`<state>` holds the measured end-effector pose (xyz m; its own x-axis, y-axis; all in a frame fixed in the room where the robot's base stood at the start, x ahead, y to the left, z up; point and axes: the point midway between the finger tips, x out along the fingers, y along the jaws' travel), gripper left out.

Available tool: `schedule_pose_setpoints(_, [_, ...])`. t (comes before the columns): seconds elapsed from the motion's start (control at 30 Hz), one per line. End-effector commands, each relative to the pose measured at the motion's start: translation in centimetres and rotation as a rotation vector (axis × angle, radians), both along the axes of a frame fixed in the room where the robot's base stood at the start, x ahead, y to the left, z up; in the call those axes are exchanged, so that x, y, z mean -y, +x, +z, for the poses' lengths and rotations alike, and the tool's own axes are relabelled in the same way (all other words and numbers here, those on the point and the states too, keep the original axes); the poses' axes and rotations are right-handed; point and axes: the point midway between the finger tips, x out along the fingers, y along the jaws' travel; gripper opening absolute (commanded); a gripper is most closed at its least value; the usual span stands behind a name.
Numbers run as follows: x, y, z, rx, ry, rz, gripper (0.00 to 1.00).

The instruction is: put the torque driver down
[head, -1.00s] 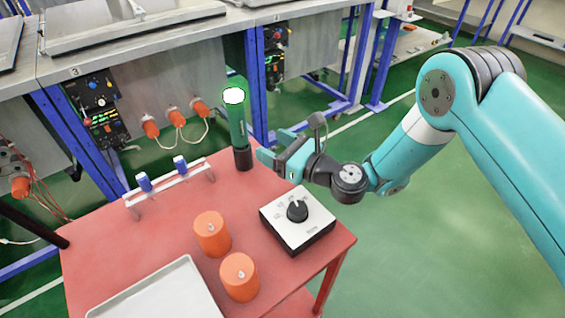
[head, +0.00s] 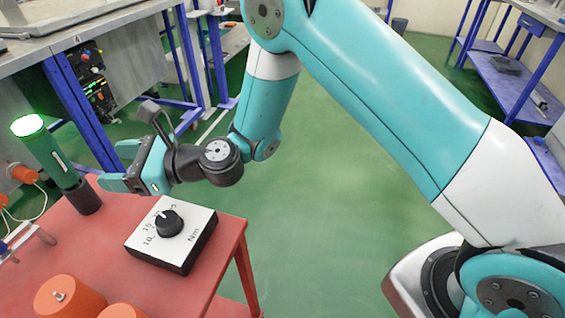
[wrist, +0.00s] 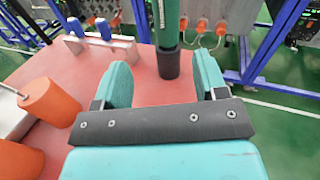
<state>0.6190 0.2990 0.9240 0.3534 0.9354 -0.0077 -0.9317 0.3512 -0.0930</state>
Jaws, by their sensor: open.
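The torque driver (head: 50,158) is a green cylinder with a lit white-green top and a dark lower end. It stands upright on the red table (head: 95,240), near its back edge. My gripper (head: 116,167) is open just to the right of the driver, its fingers pointing towards it. In the wrist view the driver (wrist: 167,35) stands ahead of my open gripper (wrist: 164,70), in line with the gap between the two fingers. The fingers hold nothing, and a gap shows between them and the driver.
A white box with a black dial (head: 170,225) sits at the table's right edge. Orange cylinders (head: 70,296) stand near the front. A white rack with blue pieces (wrist: 103,30) is left of the driver. A grey bench with blue legs (head: 80,115) stands behind.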

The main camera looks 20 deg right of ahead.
Motion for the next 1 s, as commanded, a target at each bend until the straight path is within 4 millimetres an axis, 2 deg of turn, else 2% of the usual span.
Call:
schedule_pose_setpoints(0.03, [0.1, -0.5, 1.6, 0.088, -0.044, 0.035, 0.66])
schedule_pose_setpoints(0.13, [0.9, -2.6, 4.5, 0.358, -0.205, 0.155, 0.66])
schedule_pose_setpoints(0.27, [4.0, -6.5, 7.4, 0.792, -0.482, 0.375, 0.66])
schedule_pose_setpoints(0.37, [7.6, -9.6, 8.5, 1.095, -0.683, 0.573, 0.66])
schedule_pose_setpoints(0.5, [14.1, -14.1, 9.1, 1.427, -0.914, 0.891, 0.66])
schedule_pose_setpoints(0.6, [18.6, -17.1, 9.1, 1.575, -1.012, 1.117, 0.66])
schedule_pose_setpoints(0.73, [22.9, -20.1, 8.9, 1.669, -1.065, 1.339, 0.66])
schedule_pose_setpoints(0.83, [24.7, -21.4, 8.8, 1.698, -1.069, 1.436, 0.66])
schedule_pose_setpoints(1.0, [25.4, -22.0, 8.8, 1.707, -1.065, 1.481, 0.66])
